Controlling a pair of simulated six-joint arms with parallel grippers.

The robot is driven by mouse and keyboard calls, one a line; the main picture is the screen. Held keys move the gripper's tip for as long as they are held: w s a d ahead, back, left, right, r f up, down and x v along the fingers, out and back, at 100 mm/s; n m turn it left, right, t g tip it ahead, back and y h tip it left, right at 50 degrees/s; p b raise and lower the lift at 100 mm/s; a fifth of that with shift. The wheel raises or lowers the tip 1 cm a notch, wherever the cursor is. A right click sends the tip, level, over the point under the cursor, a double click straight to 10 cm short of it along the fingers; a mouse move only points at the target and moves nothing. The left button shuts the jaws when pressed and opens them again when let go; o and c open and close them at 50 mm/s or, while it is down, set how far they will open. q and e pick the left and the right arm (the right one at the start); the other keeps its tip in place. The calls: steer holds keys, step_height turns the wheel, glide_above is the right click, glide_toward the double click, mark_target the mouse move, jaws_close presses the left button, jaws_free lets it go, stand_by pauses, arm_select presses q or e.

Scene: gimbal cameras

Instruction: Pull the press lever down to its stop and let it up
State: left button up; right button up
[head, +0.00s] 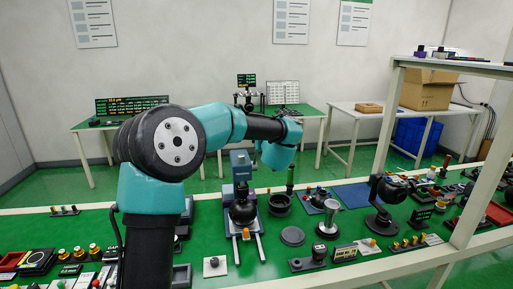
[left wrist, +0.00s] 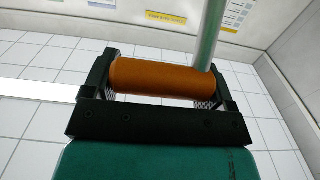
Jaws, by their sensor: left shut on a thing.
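The press lever's orange handle (left wrist: 150,78) shows in the left wrist view, with its silver rod (left wrist: 210,35) rising from the handle's right end. My left gripper (left wrist: 163,74) is shut on the handle, one black finger at each side. In the head view a blue-grey press (head: 240,158) stands on the green bench, left of my left wrist. The lever and the left fingertips are hidden there behind my own wrist. My right gripper is in neither view.
Around the press lie a dark round disc (head: 292,236), a black cup (head: 279,205) and a silver funnel-like piece (head: 328,218). A black round-headed device (head: 388,190) stands further right. A white shelf post (head: 480,190) rises at the bench's right.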

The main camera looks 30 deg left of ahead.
arm_select(q)
steer(key=shift+s+d+f, duration=0.7)
steer(key=shift+s+d, duration=0.15)
steer(key=shift+s, duration=0.05)
steer(key=shift+s+d, duration=0.1)
steer(key=shift+s+d+f, duration=0.65)
steer(key=shift+s+f, duration=0.1)
steer(key=shift+f, duration=0.3)
steer(key=shift+s+d+f, duration=0.5)
steer(key=shift+s+f, duration=0.05)
steer(key=shift+f, duration=0.25)
steer(key=shift+f, duration=0.1)
